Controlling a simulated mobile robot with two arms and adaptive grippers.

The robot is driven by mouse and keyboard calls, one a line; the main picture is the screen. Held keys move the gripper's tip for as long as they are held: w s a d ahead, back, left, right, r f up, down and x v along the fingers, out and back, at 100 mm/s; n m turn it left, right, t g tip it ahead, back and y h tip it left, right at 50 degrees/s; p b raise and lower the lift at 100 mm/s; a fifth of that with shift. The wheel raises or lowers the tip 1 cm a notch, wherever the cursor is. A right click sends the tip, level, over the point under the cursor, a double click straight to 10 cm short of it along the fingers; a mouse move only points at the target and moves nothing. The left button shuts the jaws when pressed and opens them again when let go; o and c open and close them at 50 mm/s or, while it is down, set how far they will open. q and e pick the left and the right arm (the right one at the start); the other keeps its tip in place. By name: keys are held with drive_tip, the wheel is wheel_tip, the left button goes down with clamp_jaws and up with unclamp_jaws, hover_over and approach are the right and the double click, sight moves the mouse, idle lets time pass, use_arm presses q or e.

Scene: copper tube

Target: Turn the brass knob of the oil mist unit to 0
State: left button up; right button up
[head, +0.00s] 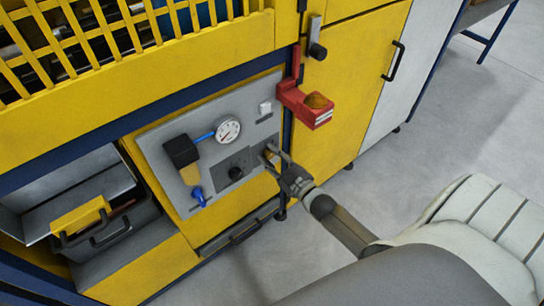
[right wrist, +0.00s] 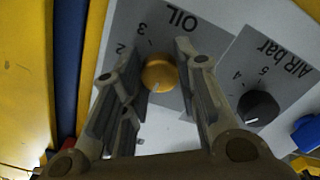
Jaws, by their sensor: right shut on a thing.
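The brass knob (right wrist: 158,74) sits on a grey OIL scale plate in the right wrist view. The digits 2 and 3 show to its upper left; a 0 is not visible. A small pale mark shows near the knob's lower edge. My right gripper (head: 271,156) reaches the right part of the grey panel (head: 160,138) in the head view. Its two fingers are shut on the brass knob, one on each side. In the head view the fingers largely cover the knob. My left gripper is not in view.
A black AIR bar knob (right wrist: 258,108) sits beside the OIL plate. A pressure gauge (head: 228,130) and a black-topped filter unit (head: 181,152) are on the panel. A red holder (head: 300,102) juts out above my gripper. The floor at right is clear.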

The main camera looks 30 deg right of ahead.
drive_tip(key=shift+r, duration=0.1)
drive_tip(key=o, duration=1)
drive_tip(key=shift+a, duration=0.1)
drive_tip(key=shift+s, duration=0.45)
drive_tip(key=s, duration=0.7)
drive_tip(key=s+d, duration=0.1)
drive_tip(key=s, duration=0.3)
